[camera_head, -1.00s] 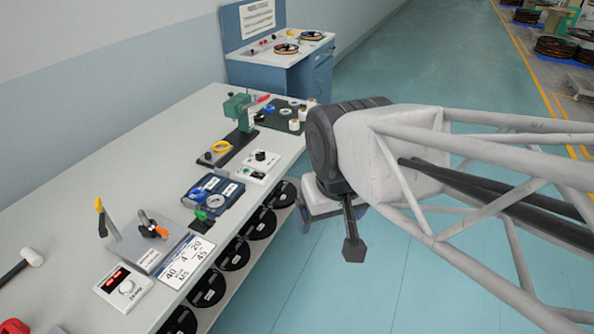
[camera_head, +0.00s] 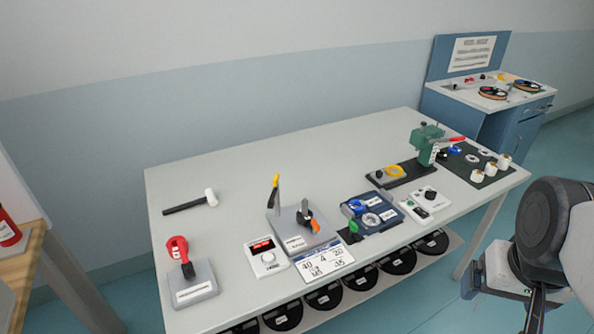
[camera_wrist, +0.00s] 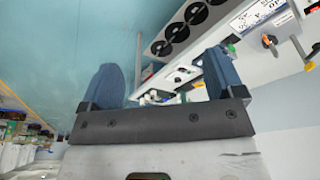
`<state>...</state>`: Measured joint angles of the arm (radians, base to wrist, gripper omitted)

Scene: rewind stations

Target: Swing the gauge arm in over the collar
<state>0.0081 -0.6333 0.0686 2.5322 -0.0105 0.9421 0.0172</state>
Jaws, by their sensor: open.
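A grey fixture (camera_head: 302,234) stands near the front middle of the bench. It carries an upright post with a yellow tip (camera_head: 275,183) and a short black-and-orange piece (camera_head: 308,219). I cannot tell surely which part is the gauge arm, and no collar can be made out at this size. In the wrist view, the black-and-orange piece (camera_wrist: 269,41) shows at the upper right. My gripper (camera_wrist: 163,78) is open and empty, its blue fingers wide apart. In the head view it is off the bench's front right, well away from the fixture, and mostly cut off or hidden.
Black reels (camera_head: 324,295) fill the shelf below. The bench's back is clear.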

